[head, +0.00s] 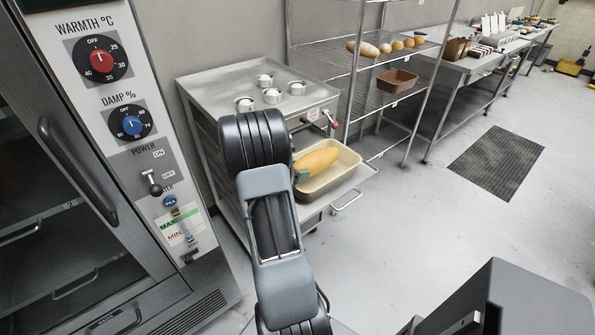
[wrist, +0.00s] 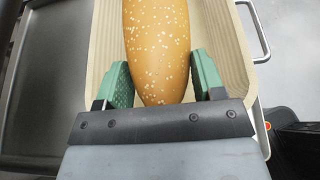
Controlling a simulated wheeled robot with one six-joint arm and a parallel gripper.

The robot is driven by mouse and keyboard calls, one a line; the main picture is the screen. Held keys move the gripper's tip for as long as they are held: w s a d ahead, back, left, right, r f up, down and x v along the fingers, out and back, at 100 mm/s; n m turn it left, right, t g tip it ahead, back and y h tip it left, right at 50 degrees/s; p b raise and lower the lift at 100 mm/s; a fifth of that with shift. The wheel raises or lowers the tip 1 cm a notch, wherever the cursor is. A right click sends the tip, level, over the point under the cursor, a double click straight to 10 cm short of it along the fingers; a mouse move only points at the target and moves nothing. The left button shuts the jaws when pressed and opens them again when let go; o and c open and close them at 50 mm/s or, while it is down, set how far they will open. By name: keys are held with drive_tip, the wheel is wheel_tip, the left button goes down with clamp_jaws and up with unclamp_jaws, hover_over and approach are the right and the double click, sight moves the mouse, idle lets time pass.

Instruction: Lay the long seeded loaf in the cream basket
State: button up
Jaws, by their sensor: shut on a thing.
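The long seeded loaf (head: 318,159) is golden brown with pale seeds, and its near end fills the middle of the wrist view (wrist: 156,45). My gripper (head: 301,176) is shut on this near end, with one green finger on each side in the wrist view (wrist: 162,80). The cream basket (head: 347,174) is a rectangular tray with raised walls. It lies below and around the loaf, and its right wall shows in the wrist view (wrist: 236,50). The loaf is within the basket's outline. I cannot tell whether it touches the bottom. My arm hides the basket's left part.
The basket stands on a pulled-out steel shelf (head: 352,187) with a handle. A wire rack (head: 330,55) behind carries several loaves and a brown basket (head: 397,80). A control panel (head: 135,125) stands left.

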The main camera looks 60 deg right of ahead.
drive_tip(key=shift+f, duration=0.15)
drive_tip(key=o, duration=0.8)
drive_tip(key=shift+r+p, duration=0.4)
drive_tip(key=shift+p, duration=0.05)
drive_tip(key=v, duration=1.2)
drive_tip(key=shift+r, duration=0.3)
